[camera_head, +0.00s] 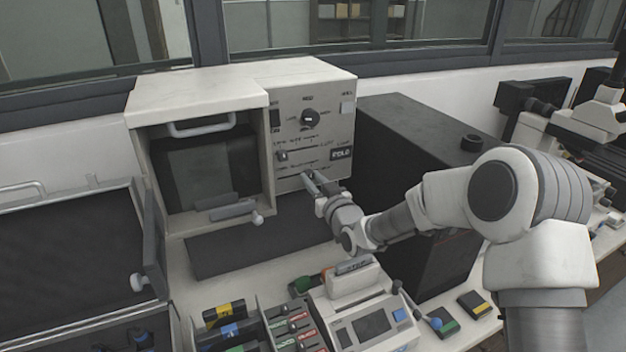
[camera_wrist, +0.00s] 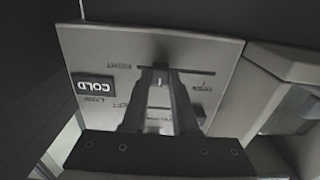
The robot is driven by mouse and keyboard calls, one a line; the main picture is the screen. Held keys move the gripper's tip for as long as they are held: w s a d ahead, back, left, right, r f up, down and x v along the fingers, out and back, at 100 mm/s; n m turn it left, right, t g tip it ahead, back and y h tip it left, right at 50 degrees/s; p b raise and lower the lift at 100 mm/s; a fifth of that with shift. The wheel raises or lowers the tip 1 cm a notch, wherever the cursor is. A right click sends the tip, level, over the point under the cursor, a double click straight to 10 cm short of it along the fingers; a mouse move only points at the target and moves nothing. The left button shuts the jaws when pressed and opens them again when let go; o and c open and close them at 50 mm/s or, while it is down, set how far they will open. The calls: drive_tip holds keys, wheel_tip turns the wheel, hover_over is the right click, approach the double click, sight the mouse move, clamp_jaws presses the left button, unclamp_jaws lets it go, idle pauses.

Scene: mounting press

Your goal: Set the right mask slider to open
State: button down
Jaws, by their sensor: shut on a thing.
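The press's light grey control panel (camera_head: 318,92) carries two horizontal slider slots, one above the other. The upper slider knob (camera_head: 281,156) is at the left end of its slot. My gripper (camera_head: 311,182) is at the lower slot, on the right side of its length in the head view. In the wrist view my gripper (camera_wrist: 160,82) has its fingers closed together at the slot (camera_wrist: 195,72) marked RIGHT, holding the right mask slider, whose knob is mostly hidden between the fingertips. The OPEN label (camera_wrist: 201,86) is to the right of the fingers there.
A COLD sign (camera_head: 341,154) is beside the slots and a dial (camera_head: 310,118) above. A dark box (camera_head: 400,135) stands close on the right. The press's open chamber (camera_head: 205,165) is left, with a dark mat (camera_head: 255,245) in front and small devices nearer.

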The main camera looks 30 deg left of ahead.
idle(0.8)
drive_tip(key=s+a+b, duration=0.4)
drive_tip(key=s+b, duration=0.1)
drive_tip(key=shift+f+b, duration=0.1)
drive_tip(key=shift+b, duration=0.25)
drive_tip(key=shift+s+a, duration=0.2)
drive_tip(key=shift+s, duration=0.05)
drive_tip(key=c, duration=0.7)
unclamp_jaws()
drive_tip(key=shift+s, duration=0.1)
